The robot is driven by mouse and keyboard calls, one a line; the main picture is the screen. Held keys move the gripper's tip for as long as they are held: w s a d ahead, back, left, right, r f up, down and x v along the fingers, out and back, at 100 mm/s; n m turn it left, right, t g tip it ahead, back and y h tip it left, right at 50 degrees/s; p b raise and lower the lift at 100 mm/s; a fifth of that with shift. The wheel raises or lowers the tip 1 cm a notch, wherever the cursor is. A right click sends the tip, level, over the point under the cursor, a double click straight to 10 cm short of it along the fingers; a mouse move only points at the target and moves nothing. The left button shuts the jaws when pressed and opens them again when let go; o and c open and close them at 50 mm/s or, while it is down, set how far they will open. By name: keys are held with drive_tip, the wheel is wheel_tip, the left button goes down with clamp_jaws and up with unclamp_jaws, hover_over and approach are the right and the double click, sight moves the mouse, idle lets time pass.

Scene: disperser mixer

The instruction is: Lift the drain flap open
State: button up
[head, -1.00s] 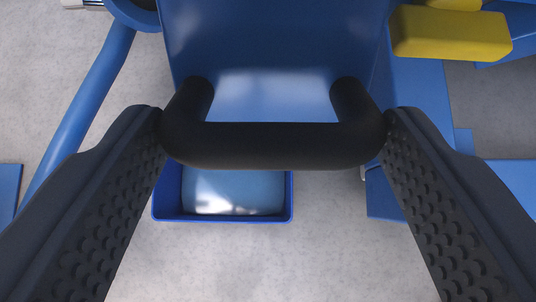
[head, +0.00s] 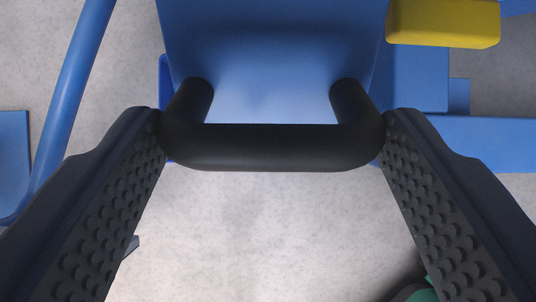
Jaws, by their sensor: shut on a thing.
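The drain flap (head: 270,50) is a blue panel at the top middle of the head view. A black U-shaped handle (head: 270,147) is fixed to it by two posts. My gripper (head: 272,135) is shut on the handle, one textured finger against each end of the bar. The handle stays level across the picture between the fingers. The flap's upper edge lies outside the picture.
A blue pipe (head: 72,95) runs down the left side. A yellow block (head: 443,22) and blue frame parts (head: 485,140) are at the right. A blue bin edge (head: 165,75) shows behind the flap. Pale floor lies below; something green (head: 420,295) is at the lower right.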

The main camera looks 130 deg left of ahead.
drive_tip(key=shift+d, duration=0.15)
drive_tip(key=o, duration=1.1)
drive_tip(key=shift+c, duration=0.2)
drive_tip(key=shift+r, duration=0.1)
drive_tip(key=shift+s+a+r, duration=0.1)
drive_tip(key=shift+a+r, duration=0.05)
drive_tip(key=shift+a, duration=0.05)
drive_tip(key=p+v, duration=0.1)
drive_tip(key=v, duration=1.2)
drive_tip(key=shift+r, duration=0.15)
